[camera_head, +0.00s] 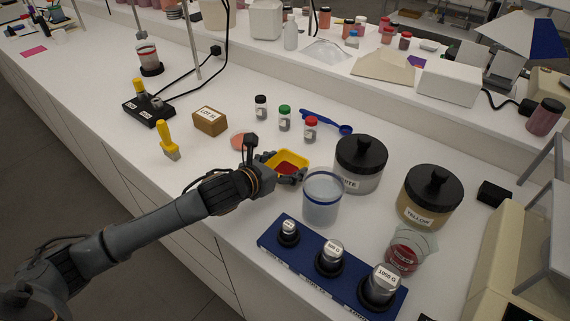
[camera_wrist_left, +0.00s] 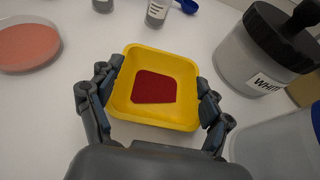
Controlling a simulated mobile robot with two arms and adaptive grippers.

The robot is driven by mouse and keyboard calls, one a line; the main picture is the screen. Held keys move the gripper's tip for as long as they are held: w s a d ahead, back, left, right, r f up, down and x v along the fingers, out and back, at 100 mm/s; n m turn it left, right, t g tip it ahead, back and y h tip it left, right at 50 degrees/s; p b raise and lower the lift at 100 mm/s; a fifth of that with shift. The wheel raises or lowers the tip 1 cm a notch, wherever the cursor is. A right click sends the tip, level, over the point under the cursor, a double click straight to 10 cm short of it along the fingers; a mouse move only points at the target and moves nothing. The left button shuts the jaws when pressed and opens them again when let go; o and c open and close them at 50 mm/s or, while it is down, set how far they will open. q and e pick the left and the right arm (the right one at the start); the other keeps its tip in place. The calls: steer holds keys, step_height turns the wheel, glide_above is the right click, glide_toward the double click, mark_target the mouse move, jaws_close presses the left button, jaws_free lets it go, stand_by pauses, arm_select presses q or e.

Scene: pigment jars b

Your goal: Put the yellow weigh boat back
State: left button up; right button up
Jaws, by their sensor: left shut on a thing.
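The yellow weigh boat (camera_head: 293,156) is a shallow square dish with a flat dark red patch in its bottom. It also shows in the left wrist view (camera_wrist_left: 131,62), upright and level. My left gripper (camera_head: 275,174) is shut on it, one finger against each side, as the left wrist view (camera_wrist_left: 155,108) shows. I cannot tell whether the boat touches the bench or hangs just above it. My right gripper is not in view.
Close to the right stand a clear beaker (camera_head: 321,205) and the WHITE jar (camera_head: 360,170). A pinkish dish (camera_head: 240,137) lies to the left. A blue weight rack (camera_head: 310,268) is in front.

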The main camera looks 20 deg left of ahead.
arm_select(q)
steer(key=shift+f, duration=0.15)
steer(key=o, duration=0.9)
steer(key=shift+s+a+r, duration=0.1)
steer(key=shift+r, duration=0.1)
steer(key=b+v, duration=0.1)
steer(key=v, duration=0.9)
steer(key=shift+s+a+r, duration=0.1)
steer(key=shift+s+a, duration=0.05)
steer(key=shift+s, duration=0.05)
steer(key=shift+s+a+r, duration=0.1)
steer(key=shift+s+r, duration=0.25)
steer(key=shift+s, duration=0.2)
